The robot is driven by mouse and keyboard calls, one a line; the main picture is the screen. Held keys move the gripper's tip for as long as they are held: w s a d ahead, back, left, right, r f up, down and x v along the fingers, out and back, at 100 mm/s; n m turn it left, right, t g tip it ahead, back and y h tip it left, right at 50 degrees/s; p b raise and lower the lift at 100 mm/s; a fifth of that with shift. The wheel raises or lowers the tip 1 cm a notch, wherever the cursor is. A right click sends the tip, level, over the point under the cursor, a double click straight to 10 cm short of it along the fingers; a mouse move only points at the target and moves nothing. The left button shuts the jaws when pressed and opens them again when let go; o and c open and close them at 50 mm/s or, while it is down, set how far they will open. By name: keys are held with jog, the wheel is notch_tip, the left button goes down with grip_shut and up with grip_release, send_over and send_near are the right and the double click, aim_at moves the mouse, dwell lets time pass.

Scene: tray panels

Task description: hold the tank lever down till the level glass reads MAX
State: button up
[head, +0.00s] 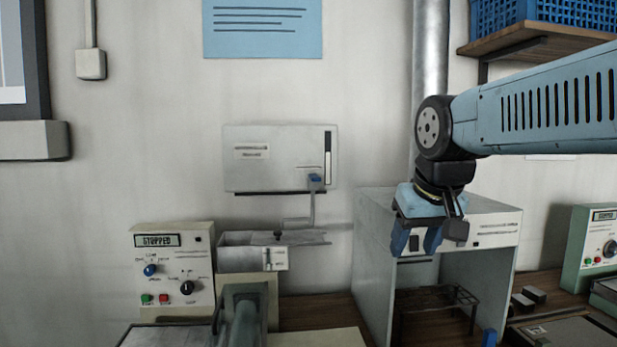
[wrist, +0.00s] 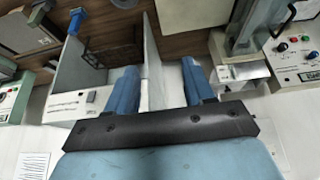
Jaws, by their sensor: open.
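The white tank (head: 275,160) hangs on the wall in the middle of the head view. Its level glass (head: 328,158) is a narrow upright strip at the tank's right end, dark above and pale below; its marks are too small to read. The blue-tipped lever (head: 315,180) sits at the tank's lower right, above a spout. My gripper (head: 416,248) is open and empty, to the right of the lever and lower, in front of the grey hood. In the wrist view its blue fingers (wrist: 160,88) are apart with nothing between them. I cannot make out the lever there.
A grey open-fronted hood (head: 376,265) with a dark rack (head: 437,297) stands below and behind my gripper. A metal tray (head: 238,257) sits under the spout. A control box (head: 172,262) reading STOPPED stands left.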

jog(key=shift+g, duration=0.4)
jog(key=w+a+r, duration=0.1)
jog(key=w+r, duration=0.3)
jog(key=w, duration=0.1)
jog(key=w+a+r, duration=0.2)
jog(key=w+r, duration=0.3)
jog(key=w+a+r, duration=0.1)
jog(key=w+r, duration=0.4)
jog(key=shift+w+a, duration=0.2)
jog(key=shift+w, duration=0.05)
grip_shut()
jog(key=w+a+r, duration=0.3)
jog(key=w+a, duration=0.1)
jog(key=w, duration=0.5)
jog(key=w+a+r+g, duration=0.1)
jog(key=w+a+r, duration=0.2)
jog(key=w, duration=0.6)
jog(key=shift+a+r, duration=0.4)
jog(key=shift+r, duration=0.4)
